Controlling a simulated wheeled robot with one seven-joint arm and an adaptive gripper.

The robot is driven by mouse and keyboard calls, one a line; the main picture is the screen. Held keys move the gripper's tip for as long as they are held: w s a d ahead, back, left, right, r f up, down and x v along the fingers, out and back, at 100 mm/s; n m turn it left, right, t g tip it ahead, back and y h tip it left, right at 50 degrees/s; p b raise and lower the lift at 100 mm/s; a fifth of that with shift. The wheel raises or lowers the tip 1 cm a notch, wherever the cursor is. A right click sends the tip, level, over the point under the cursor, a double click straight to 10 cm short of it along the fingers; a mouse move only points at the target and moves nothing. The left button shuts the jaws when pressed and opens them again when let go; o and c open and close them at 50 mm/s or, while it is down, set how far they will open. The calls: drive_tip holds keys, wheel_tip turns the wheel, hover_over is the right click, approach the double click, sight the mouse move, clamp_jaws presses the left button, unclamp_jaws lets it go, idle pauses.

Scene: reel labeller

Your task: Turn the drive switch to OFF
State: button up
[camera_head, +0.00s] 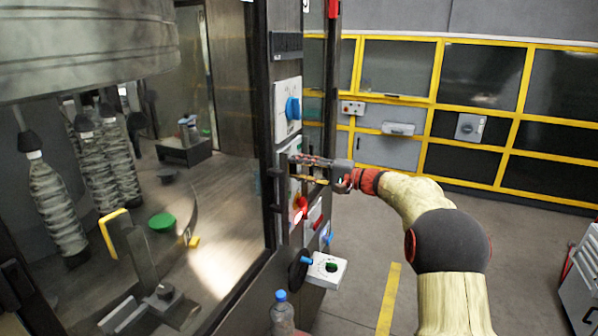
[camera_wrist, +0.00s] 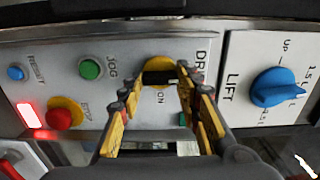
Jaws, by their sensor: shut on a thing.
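The drive switch (camera_wrist: 158,66) shows in the wrist view as a black knob on a round yellow plate. Part of its label, "DR", and the word "ON" are legible beside it; any OFF mark is hidden. My gripper (camera_wrist: 158,86) has its yellow-padded fingers on either side of the black knob and is shut on it. In the head view, my gripper (camera_head: 302,161) reaches in from the right to the control panel on the machine's post. The drive switch itself cannot be made out there.
Beside the switch are a green JOG button (camera_wrist: 91,69), a red stop button (camera_wrist: 60,115), a lit red lamp (camera_wrist: 29,116) and a blue RESET button (camera_wrist: 15,72). A blue LIFT knob (camera_wrist: 278,87) sits on the adjacent panel. A bottle (camera_head: 282,315) stands below.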

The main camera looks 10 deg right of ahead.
drive_tip(key=shift+f, duration=0.15)
drive_tip(key=o, duration=0.9)
drive_tip(key=shift+s, duration=0.1)
drive_tip(key=v, duration=1.2)
